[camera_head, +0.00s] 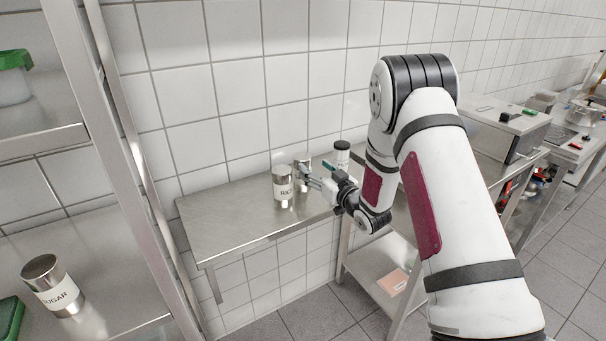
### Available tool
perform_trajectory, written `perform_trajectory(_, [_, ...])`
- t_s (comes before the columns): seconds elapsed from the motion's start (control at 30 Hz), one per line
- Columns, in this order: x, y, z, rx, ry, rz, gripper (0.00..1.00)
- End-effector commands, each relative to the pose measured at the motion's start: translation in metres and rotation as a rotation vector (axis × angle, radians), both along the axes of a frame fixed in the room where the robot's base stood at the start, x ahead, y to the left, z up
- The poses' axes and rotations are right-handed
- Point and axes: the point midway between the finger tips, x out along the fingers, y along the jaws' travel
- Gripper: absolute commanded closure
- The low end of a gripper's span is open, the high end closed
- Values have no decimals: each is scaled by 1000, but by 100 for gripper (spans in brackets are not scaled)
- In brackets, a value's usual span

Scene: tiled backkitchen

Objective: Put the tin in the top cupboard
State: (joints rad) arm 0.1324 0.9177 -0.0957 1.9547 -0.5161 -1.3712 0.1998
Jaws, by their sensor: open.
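A metal tin with a label that seems to read "RICE" (283,187) stands upright on the steel wall shelf. A second metal tin (301,172) stands just behind and right of it, partly hidden by my gripper. A jar or tin with a black lid and white label (342,157) stands further right, partly behind my arm. My gripper (306,178) is open, its fingers pointing left at the two metal tins. I cannot tell whether a finger touches either one. Another tin labelled "SUGAR" (53,286) stands on the rack at lower left. No cupboard is clearly visible.
The steel wall shelf (222,222) is bare on its left. A metal rack post (110,170) rises left of it. A green-lidded container (14,78) sits on the upper rack shelf. A counter with appliances (500,128) is at right. A lower shelf (372,262) is below my gripper.

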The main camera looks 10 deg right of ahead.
Motion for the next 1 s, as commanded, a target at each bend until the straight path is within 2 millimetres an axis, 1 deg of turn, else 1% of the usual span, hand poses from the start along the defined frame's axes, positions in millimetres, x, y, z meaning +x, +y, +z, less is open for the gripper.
perform_trajectory(0.03, [7, 2, 0, -2, -2, 1, 41])
perform_trajectory(0.1, [15, 5, 0, -2, -2, 1, 41])
perform_trajectory(0.33, [28, 10, -1, 0, 1, 0, 41])
perform_trajectory(0.5, [51, 21, -5, -2, -1, 2, 41])
perform_trajectory(0.6, [62, 24, -5, -1, 0, 0, 41])
perform_trajectory(0.73, [69, 26, -5, -1, 1, -1, 41])
perform_trajectory(0.93, [70, 26, -5, -1, 1, -1, 41])
perform_trajectory(0.97, [70, 26, -5, -1, 1, -1, 45])
perform_trajectory(1.0, [70, 26, -5, -1, 1, -1, 54])
